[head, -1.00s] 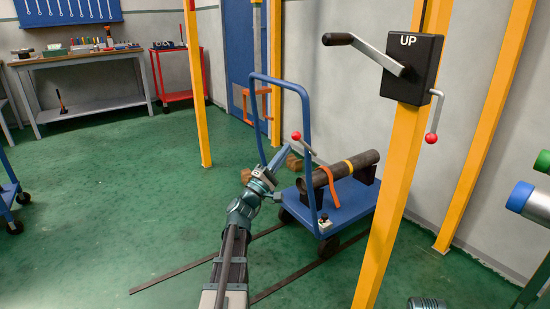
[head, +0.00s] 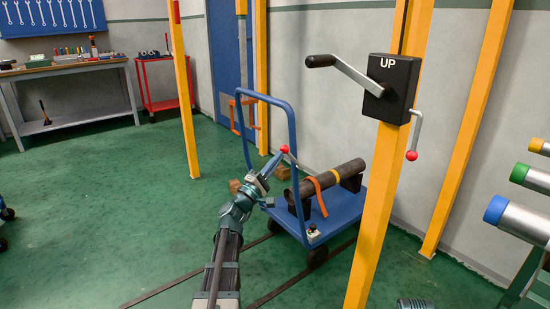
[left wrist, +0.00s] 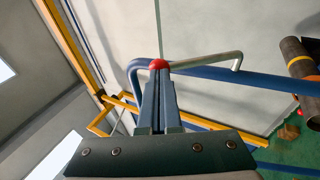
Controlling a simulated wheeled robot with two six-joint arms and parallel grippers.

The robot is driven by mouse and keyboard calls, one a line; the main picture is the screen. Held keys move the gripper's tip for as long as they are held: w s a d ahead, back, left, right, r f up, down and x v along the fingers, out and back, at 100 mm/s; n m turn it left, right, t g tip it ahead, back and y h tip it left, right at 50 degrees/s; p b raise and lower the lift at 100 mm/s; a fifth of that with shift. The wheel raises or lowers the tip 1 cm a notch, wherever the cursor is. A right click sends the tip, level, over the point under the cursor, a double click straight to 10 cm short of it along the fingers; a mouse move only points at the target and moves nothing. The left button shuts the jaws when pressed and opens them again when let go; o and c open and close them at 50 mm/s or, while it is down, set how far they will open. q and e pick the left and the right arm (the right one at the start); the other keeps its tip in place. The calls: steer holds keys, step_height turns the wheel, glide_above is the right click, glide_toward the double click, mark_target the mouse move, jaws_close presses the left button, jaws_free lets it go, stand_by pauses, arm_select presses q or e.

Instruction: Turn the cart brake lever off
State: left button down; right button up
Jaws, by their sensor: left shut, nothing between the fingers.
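The brake lever, a thin grey rod with a red ball end (head: 284,149), rises beside the handle of the blue cart (head: 345,207). My left gripper (head: 276,161) reaches up to it from the lower left, with its tips close to the ball. In the left wrist view the fingers (left wrist: 157,92) are shut and empty. The red ball (left wrist: 159,64) shows right at their tips, and I cannot tell whether they touch. The grey rod (left wrist: 205,60) runs right from the ball and bends down. My right gripper is not in view.
A dark pipe (head: 327,185) with an orange strap lies on the cart. A yellow post (head: 375,210) with a black "UP" crank box (head: 392,90) stands to its right. Pipe ends (head: 515,218) stick in at the right edge. Green floor is open at the left.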

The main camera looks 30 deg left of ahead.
mark_target(291, 139)
arm_select(q)
steer(key=w+r+g+p, duration=0.1)
steer(key=r+p, duration=0.1)
steer(key=p, duration=0.2)
steer(key=w+d+r+m+g+p, duration=0.1)
steer(key=g+p, duration=0.1)
steer(key=p, duration=0.2)
steer(key=w+r+g+p, duration=0.1)
steer(key=w+r+p, duration=0.1)
steer(key=p, duration=0.3)
steer(key=shift+w+d+r+g, duration=0.1)
steer(key=shift+d+r+g, duration=0.2)
steer(key=shift+g, duration=0.1)
steer(key=shift+w+d, duration=0.15)
steer(key=shift+w, duration=0.15)
steer(key=shift+d+r+p+x, duration=0.15)
steer(key=shift+p+x, duration=0.2)
steer(key=shift+x, duration=0.4)
steer(key=shift+d+r+p+x, duration=0.15)
steer(key=shift+p+x, duration=0.15)
steer(key=shift+x, duration=0.45)
steer(key=s+a+r+p, duration=0.1)
steer(key=s, duration=0.6)
steer(key=s+a+r+p, duration=0.1)
steer(key=s, duration=0.5)
steer(key=shift+s+a+r+p, duration=0.35)
steer(key=shift+a+p, duration=0.05)
